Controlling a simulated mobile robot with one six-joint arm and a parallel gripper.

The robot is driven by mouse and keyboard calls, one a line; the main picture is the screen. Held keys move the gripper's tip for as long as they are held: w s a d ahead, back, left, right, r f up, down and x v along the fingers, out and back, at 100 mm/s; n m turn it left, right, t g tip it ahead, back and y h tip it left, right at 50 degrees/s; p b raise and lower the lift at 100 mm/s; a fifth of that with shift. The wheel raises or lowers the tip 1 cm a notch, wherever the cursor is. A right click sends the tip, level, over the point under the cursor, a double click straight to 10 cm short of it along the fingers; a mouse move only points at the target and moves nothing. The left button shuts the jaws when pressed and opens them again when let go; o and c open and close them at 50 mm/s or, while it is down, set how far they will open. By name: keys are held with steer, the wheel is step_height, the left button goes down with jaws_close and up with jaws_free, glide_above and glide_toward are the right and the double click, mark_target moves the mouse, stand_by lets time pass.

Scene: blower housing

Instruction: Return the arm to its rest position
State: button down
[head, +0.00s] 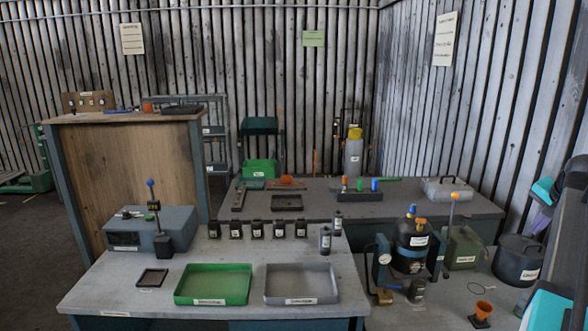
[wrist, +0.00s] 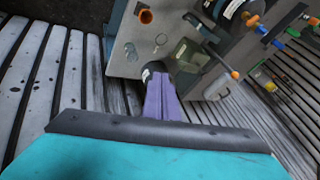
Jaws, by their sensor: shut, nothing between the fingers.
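My gripper (wrist: 160,80) shows in the wrist view as two purple fingers pressed together, with nothing between them. It hangs in front of a dark rounded container on the bench, seen at a tilt. In the head view, teal and dark parts of my arm stand at the right edge, beside the right-hand bench.
A dark pot (head: 517,260), a green can (head: 462,247) and an orange funnel (head: 481,312) stand on the right bench near my arm. A blower-like unit (head: 409,245) stands left of them. The front table (head: 210,262) holds green and grey trays.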

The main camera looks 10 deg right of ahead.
steer(key=w+a+f+n+g+y, duration=0.1)
steer(key=w+a+f+n, duration=0.1)
steer(key=a+f, duration=0.8)
steer(key=w+a+f+n+g+y, duration=0.15)
steer(key=a+f, duration=0.35)
steer(key=f, duration=0.9)
steer(key=w+a+f+n+g+y, duration=0.1)
steer(key=w+a+f+n, duration=0.1)
steer(key=a+f, duration=0.8)
steer(key=s+a+f+n+g, duration=0.2)
steer(key=s+a+f, duration=0.3)
steer(key=a+f, duration=0.3)
steer(key=s+a+f+n+g+b, duration=0.1)
steer(key=s+a+f+n, duration=0.1)
steer(key=s+a+f, duration=0.65)
steer(key=s+a+f+n+g, duration=0.25)
steer(key=a+f, duration=0.35)
steer(key=f, duration=0.5)
steer(key=s+a+f+n, duration=0.1)
steer(key=s+a+f, duration=0.2)
steer(key=s, duration=0.3)
steer(key=s+a+f+n+g, duration=0.1)
steer(key=s+a+f, duration=0.1)
steer(key=s, duration=0.5)
steer(key=s+a+f+n+g, duration=0.1)
steer(key=s+a+f, duration=0.2)
steer(key=s, duration=0.3)
steer(key=shift+s+a+f, duration=0.3)
